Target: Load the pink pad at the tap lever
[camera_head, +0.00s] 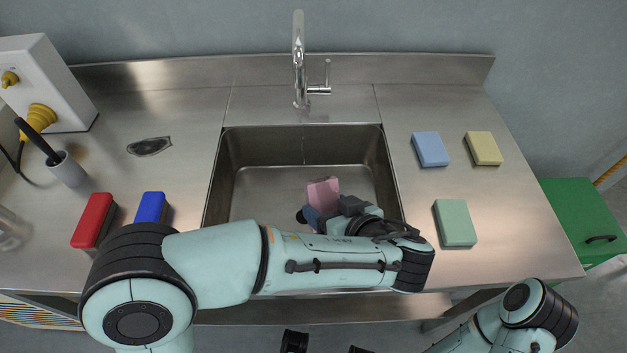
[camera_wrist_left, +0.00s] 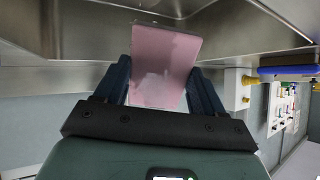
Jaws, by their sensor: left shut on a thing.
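The pink pad (camera_head: 323,192) is held by my left gripper (camera_head: 313,213) over the sink basin. In the left wrist view, the pink pad (camera_wrist_left: 165,60) sits between the two dark fingers of my left gripper (camera_wrist_left: 160,80), its far end sticking out past them. The chrome tap (camera_head: 299,60) stands behind the sink, with its upright lever (camera_head: 327,75) on the right side. The pad is well in front of the tap. My right gripper (camera_head: 326,346) shows only as two dark fingertips, apart with nothing visible between, at the bottom edge.
The sink (camera_head: 250,190) is otherwise empty where visible. Blue (camera_head: 430,149), yellow (camera_head: 483,148) and green (camera_head: 455,223) pads lie on the right counter. Red (camera_head: 92,220) and blue (camera_head: 150,207) blocks, a grey cup (camera_head: 68,170) and a white box (camera_head: 45,85) stand left.

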